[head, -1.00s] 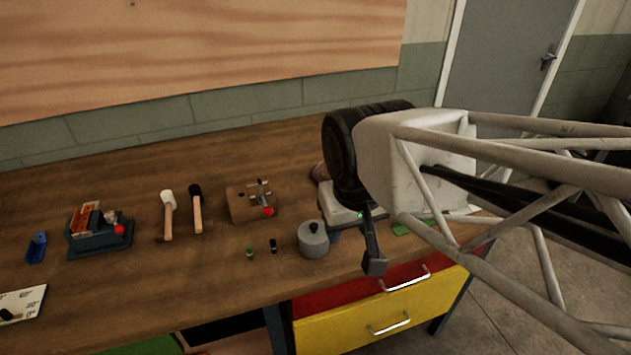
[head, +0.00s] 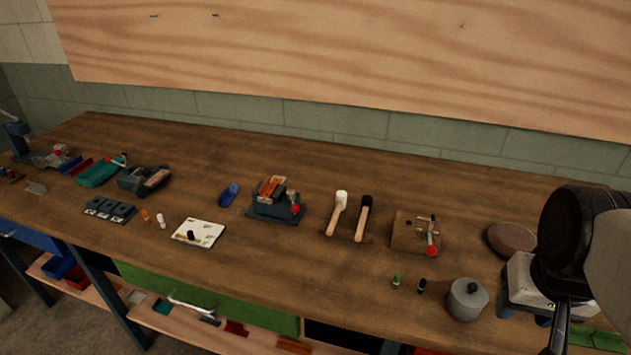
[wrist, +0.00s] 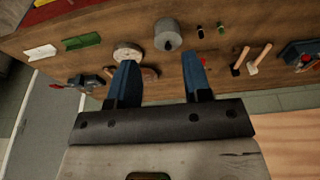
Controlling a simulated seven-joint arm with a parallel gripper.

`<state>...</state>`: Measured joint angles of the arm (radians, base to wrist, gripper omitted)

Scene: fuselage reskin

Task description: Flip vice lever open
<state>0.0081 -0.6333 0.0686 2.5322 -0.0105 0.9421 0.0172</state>
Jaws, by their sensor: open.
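A dark blue-grey vice-like fixture (head: 275,211) stands mid-bench in the head view, with orange and grey pieces in it and a red-knobbed lever (head: 295,209) at its right. It also shows at the right edge of the wrist view (wrist: 297,50), partly cut off. I cannot tell the lever's exact position. My gripper (wrist: 160,62) is open and empty in the wrist view, two blue fingers spread apart above the bench. It is well to the right of the fixture and touches nothing that I can see.
Two mallets (head: 350,217) and a wooden block with a red-knobbed clamp (head: 412,232) lie between the fixture and my arm. A grey lidded pot (head: 466,302) is near the front edge. Left of the fixture are a blue piece (head: 228,195) and a white card (head: 205,232).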

